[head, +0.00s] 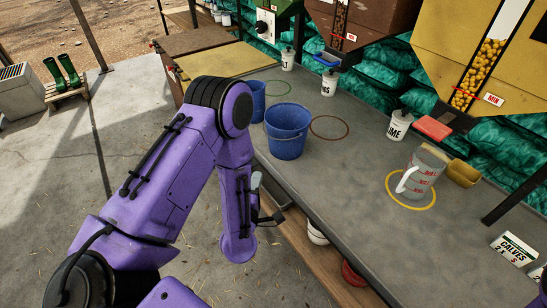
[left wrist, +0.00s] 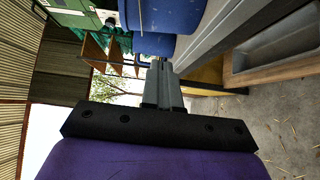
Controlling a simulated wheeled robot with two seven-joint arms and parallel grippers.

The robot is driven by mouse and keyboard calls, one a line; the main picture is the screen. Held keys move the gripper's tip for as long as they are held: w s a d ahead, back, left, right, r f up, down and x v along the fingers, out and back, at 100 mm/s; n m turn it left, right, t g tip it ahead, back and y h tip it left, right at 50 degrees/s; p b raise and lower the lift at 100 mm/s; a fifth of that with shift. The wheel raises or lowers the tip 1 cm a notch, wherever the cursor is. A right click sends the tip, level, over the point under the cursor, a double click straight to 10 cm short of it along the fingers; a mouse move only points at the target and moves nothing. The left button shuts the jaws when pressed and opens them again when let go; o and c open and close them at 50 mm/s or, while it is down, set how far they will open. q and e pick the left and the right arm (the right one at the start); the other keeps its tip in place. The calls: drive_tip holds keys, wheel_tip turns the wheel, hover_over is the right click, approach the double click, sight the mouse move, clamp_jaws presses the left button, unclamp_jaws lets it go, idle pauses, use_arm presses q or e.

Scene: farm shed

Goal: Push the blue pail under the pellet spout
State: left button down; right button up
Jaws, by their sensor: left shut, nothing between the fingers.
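Two blue pails stand upright on the grey bench. The nearer, larger-looking blue pail (head: 287,132) is left of a brown ring marked on the bench (head: 329,127), and the other blue pail (head: 258,102) is behind it, partly hidden by my arm. The brown hopper (head: 380,22) has a window of brown pellets (head: 340,22) above its spout. My left gripper (head: 257,182) is shut and empty at the bench's front edge, apart from the pails. In the left wrist view its closed fingers (left wrist: 161,72) point toward the pails (left wrist: 165,14). My right gripper is out of view.
A green ring (head: 278,89) and a yellow ring (head: 410,203) mark the bench. The bench's front middle is clear.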

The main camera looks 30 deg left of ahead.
use_arm(q)
drive_tip(key=p, duration=0.1)
approach(275, 143)
drive_tip(key=w+a, duration=0.2)
drive_tip(key=a, duration=0.2)
drive_tip(key=shift+w+d+f+p, duration=0.1)
drive_tip(key=shift+w+d, duration=0.15)
drive_tip(key=shift+w, duration=0.4)
drive_tip(key=shift+w+d+p, duration=0.1)
drive_tip(key=shift+w+d, duration=0.1)
drive_tip(key=shift+w, duration=0.45)
drive_tip(key=shift+w+d+f+p, duration=0.1)
drive_tip(key=shift+w+d, duration=0.15)
drive_tip(key=shift+w, duration=0.45)
